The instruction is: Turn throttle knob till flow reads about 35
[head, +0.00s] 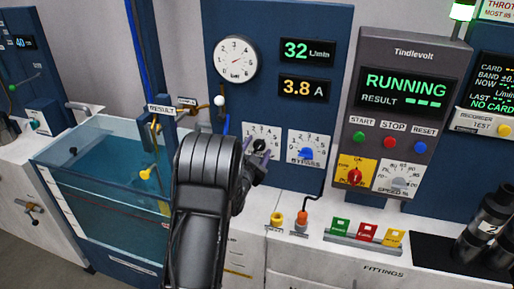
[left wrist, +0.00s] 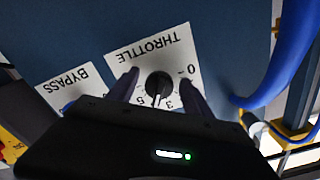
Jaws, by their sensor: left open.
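The throttle knob (left wrist: 159,85) is a black round knob on a white dial plate marked THROTTLE (left wrist: 160,52), upside down in the left wrist view. In the head view the black knob (head: 259,145) shows beside my gripper. The flow display (head: 306,52) reads 32 L/min in green. My left gripper (left wrist: 160,92) is open, with one finger on each side of the knob; I cannot tell whether they touch it. In the head view my left gripper (head: 252,158) is at the dial, and my dark arm hides part of the panel below. My right gripper is not in view.
The blue BYPASS knob (head: 306,152) is just right of the throttle. A yellow display (head: 302,88) reads 3.8 A. The control box (head: 405,45) shows RUNNING. A water tank (head: 100,165) stands at left. A blue hose (left wrist: 285,60) runs close beside the gripper.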

